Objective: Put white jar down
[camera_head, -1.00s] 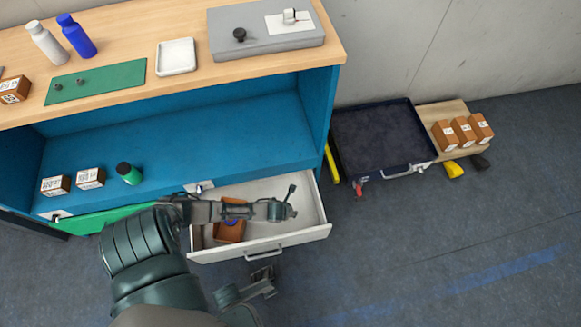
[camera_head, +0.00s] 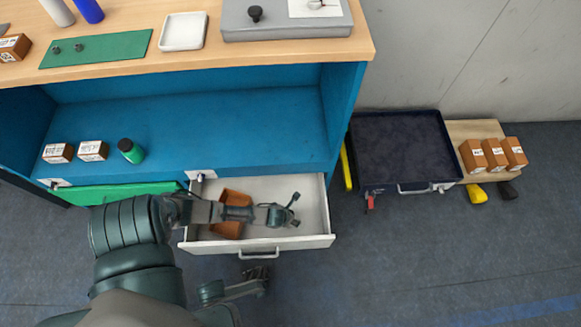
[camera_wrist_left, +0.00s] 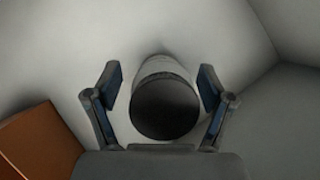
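The white jar (camera_wrist_left: 163,67) with a dark round top (camera_wrist_left: 164,107) shows in the left wrist view, between the two fingers of my left gripper (camera_wrist_left: 161,88), against a pale surface. A gap shows on each side of the jar, so the fingers are open around it. In the head view my left gripper (camera_head: 289,212) is over the open white drawer (camera_head: 312,200); I cannot make out the jar there. My right gripper (camera_head: 258,282) is low in front of the drawer, and its opening is unclear.
A brown box (camera_head: 229,228) lies in the drawer under my left wrist; a brown edge shows in the wrist view (camera_wrist_left: 38,145). The blue shelf (camera_head: 240,130) holds two small boxes and a green bottle (camera_head: 131,151). A dark case (camera_head: 400,145) stands right of the cabinet.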

